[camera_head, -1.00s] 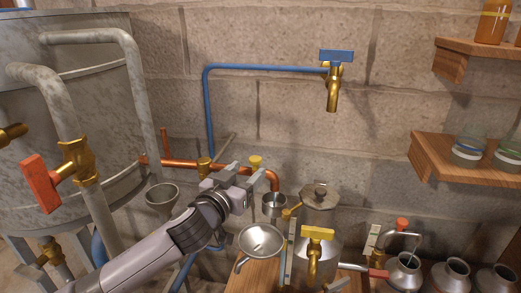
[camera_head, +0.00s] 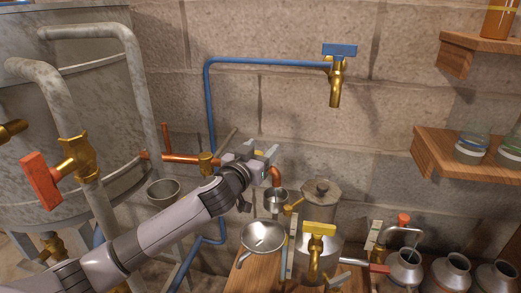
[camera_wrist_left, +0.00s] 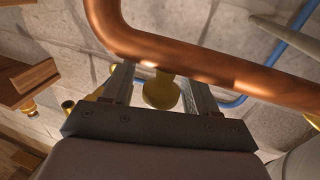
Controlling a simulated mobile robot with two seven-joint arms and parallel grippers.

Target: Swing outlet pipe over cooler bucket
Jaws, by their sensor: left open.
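The copper outlet pipe (camera_head: 180,158) runs right from the large metal vessel and bends down at its end (camera_head: 277,178), above a small steel cup (camera_head: 277,201). In the left wrist view the pipe (camera_wrist_left: 215,68) crosses just beyond my fingers. A round brass knob (camera_wrist_left: 161,93) on it lies between the open fingers. My left gripper (camera_head: 268,153) is open at the pipe near the bend and hides part of it. I cannot tell whether a finger touches the knob. Which vessel is the cooler bucket is unclear. My right gripper is not in view.
A lidded metal pot (camera_head: 320,203) and a steel bowl with a spout (camera_head: 264,237) stand close by at the right. A metal funnel-like bowl (camera_head: 164,192) is left of my arm. A blue pipe (camera_head: 265,61) with a brass tap (camera_head: 336,90) runs above.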

